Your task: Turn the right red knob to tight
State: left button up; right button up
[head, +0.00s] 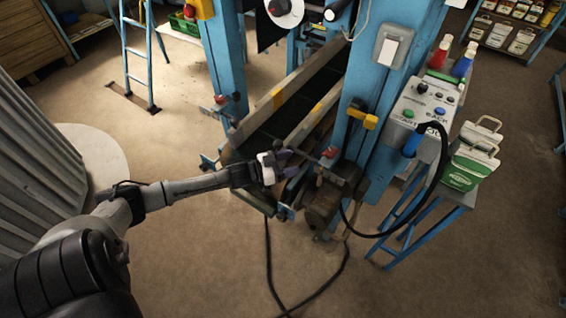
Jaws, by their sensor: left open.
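A second red knob (220,100) is at the left column. My right gripper is not in view.
The blue right column (385,100) rises behind the knob. A yellow clamp (362,113) juts out above it. A control box (425,105) with a black hose and green-white sacks (470,160) stand on a stand at right. The floor in front is open, with cables.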

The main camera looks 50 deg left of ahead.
pick_arm(q)
jog(key=shift+v, duration=1)
